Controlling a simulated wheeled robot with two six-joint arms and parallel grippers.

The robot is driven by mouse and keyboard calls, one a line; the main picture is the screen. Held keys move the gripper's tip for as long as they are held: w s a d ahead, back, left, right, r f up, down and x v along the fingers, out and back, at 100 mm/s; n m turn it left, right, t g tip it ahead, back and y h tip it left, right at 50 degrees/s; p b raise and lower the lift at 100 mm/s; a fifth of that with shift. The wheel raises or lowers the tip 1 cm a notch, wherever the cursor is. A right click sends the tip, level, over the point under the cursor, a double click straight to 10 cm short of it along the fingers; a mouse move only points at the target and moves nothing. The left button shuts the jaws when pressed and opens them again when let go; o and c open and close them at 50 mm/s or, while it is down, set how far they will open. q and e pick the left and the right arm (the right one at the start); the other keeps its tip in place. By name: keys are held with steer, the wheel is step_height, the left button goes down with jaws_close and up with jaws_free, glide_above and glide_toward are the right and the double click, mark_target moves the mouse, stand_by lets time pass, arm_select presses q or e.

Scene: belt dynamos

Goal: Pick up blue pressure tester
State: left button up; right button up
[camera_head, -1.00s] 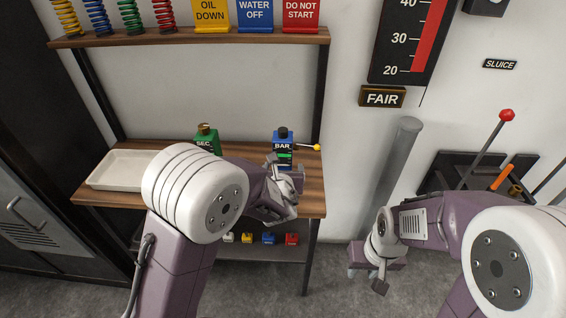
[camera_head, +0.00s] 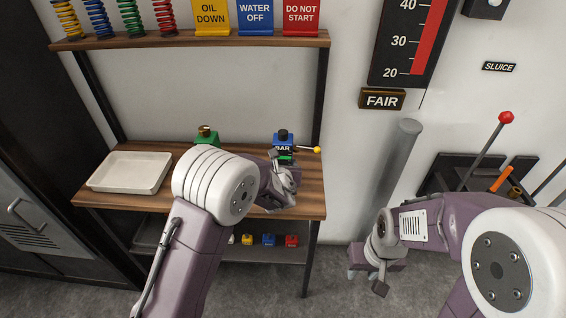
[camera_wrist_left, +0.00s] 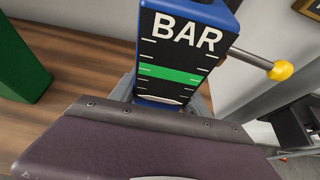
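The blue pressure tester (camera_head: 284,140) stands upright on the wooden bench top. It has a black cap, a yellow-tipped lever on its right and a black face marked BAR with a green band. In the left wrist view the tester (camera_wrist_left: 183,50) is large, just beyond the gripper's purple body, which hides its lower part. My left gripper (camera_head: 282,166) is at the tester's near side. Grey finger parts show on both sides of the tester; whether they touch it is unclear. My right gripper (camera_head: 366,279) hangs open and empty, away from the bench.
A green tester (camera_head: 206,136) stands left of the blue one; it also shows in the left wrist view (camera_wrist_left: 18,60). A white tray (camera_head: 130,172) lies at the bench's left. A shelf (camera_head: 190,38) runs above, and small coloured items sit below. A grey post (camera_head: 396,165) is to the right.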

mark_target(283, 153)
arm_select(q)
jaws_close()
steer(key=shift+w+r, duration=0.1)
steer(key=shift+r, duration=0.5)
step_height(283, 153, up, 3)
steer(key=shift+r+p, duration=0.2)
steer(key=shift+p, duration=0.25)
steer(key=s+d+r+p, duration=0.1)
steer(key=s+d+r, duration=0.1)
steer(key=d, duration=0.3)
steer(key=s+d+r+p, duration=0.2)
steer(key=s+d+r, duration=0.1)
steer(key=d+r, duration=0.1)
steer(key=shift+s+d+r, duration=0.25)
steer(key=shift+d, duration=0.45)
